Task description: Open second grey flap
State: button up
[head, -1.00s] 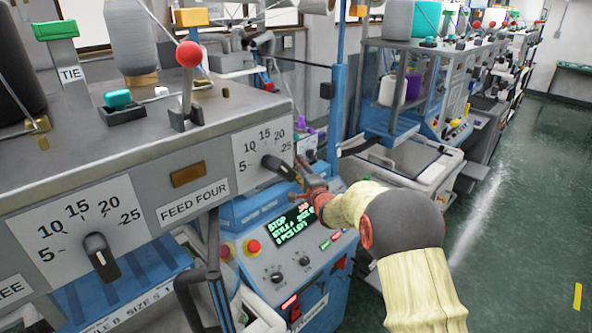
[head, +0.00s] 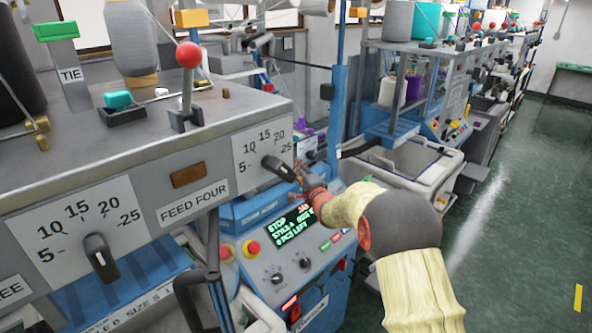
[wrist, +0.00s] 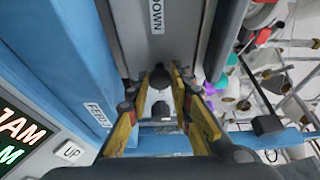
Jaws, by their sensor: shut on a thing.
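My gripper (head: 304,176) is at the right end of the grey machine front, close to the tip of a black pointer handle (head: 276,165) on the right-hand dial. In the wrist view, its yellow fingers (wrist: 160,82) close from both sides around a small dark rounded knob (wrist: 158,73). The knob lies before a grey panel (wrist: 165,52) marked DOWN. I cannot tell for certain whether this panel is a grey flap. The contact is partly hidden by the gripper in the head view, and no second flap can be made out clearly.
A blue control box with a lit screen (head: 291,228) stands below the gripper. A blue upright post (head: 339,120) is just behind it. A red-ball lever (head: 188,56) rises from the machine top at left. Open green floor (head: 520,240) lies to the right.

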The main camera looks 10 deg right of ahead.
grip_shut()
jog(key=shift+s+f, duration=0.1)
jog(key=shift+s, duration=0.05)
jog(key=s+m+g+h+b, duration=0.1)
jog(key=s+m+h+b, duration=0.3)
jog(key=s+m+h, duration=0.3)
jog(key=shift+s+a+m+g+h+b, duration=0.35)
jog(key=shift+s+h, duration=1.4)
jog(key=shift+h, duration=0.85)
jog(key=o, duration=0.8)
grip_release()
jog(key=shift+o, duration=0.6)
